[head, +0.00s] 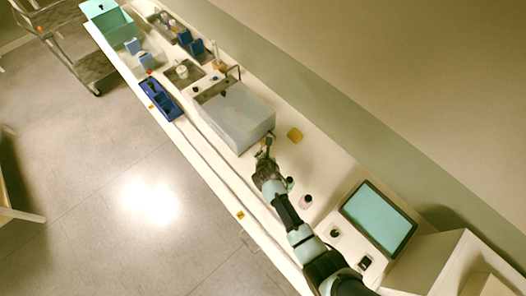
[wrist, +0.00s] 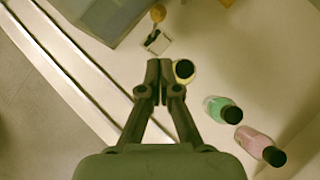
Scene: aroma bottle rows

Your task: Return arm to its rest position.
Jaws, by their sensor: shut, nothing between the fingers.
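My gripper (head: 265,152) is over the long white counter, beside the near end of the grey bin. In the wrist view its two fingers (wrist: 159,72) are shut together with nothing between them. A yellow bottle with a black cap (wrist: 184,70) stands close to the right of the fingertips; I cannot tell if they touch. A green bottle (wrist: 216,106) and a pink bottle (wrist: 254,141) are further right. The pink bottle (head: 305,202) also shows in the head view, to the right of my arm.
A tilted screen (head: 378,218) is near my arm's base side. A blue tray (head: 160,100) lies further along the counter. A white piece (wrist: 156,42) lies ahead of the fingertips.

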